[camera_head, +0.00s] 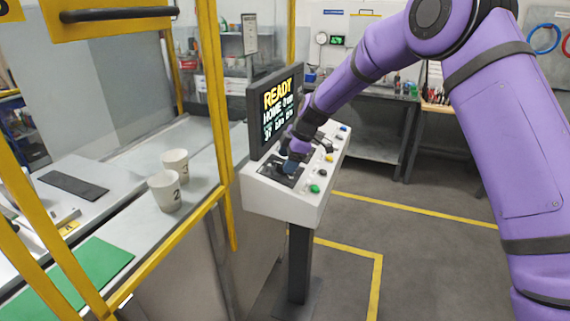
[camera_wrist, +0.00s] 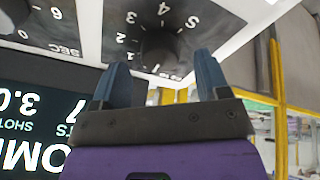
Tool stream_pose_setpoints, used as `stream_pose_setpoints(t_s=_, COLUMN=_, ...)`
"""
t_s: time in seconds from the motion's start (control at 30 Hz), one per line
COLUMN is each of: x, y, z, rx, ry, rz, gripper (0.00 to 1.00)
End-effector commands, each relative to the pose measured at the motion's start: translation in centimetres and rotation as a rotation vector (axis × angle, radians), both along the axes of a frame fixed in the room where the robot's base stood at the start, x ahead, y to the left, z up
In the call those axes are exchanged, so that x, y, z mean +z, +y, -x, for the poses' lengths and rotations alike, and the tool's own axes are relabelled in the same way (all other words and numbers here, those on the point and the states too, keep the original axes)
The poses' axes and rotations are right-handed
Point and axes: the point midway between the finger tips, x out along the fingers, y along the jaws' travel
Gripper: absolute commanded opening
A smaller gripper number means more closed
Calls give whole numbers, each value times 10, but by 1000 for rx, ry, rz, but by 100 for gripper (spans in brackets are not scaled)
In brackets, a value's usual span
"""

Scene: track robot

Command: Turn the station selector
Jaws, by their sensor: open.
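The station selector is a dark round knob (camera_wrist: 158,48) on a black plate with white numbers around it. It shows upside down at the top of the wrist view. My gripper (camera_wrist: 161,66) is open, with its two blue fingers pointing at the selector plate, one on each side of the knob. I cannot tell whether the fingers touch the knob or how deep they reach. In the head view my gripper (camera_head: 292,160) is low over the left part of the white console (camera_head: 283,207) and hides most of the knob.
A second dial plate marked SEC (camera_wrist: 50,25) is beside the selector. The screen (camera_head: 277,108) reads READY and stands close to my gripper. A green button (camera_head: 315,188) and other buttons lie to the right. Cups (camera_head: 164,190) stand behind the yellow frame.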

Motion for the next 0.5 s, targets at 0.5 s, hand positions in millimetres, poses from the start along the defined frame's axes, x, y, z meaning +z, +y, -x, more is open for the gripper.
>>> stream_pose_setpoints(t_s=0.5, x=-19, y=8, z=-2, rx=-1, ry=0, rz=0, gripper=69)
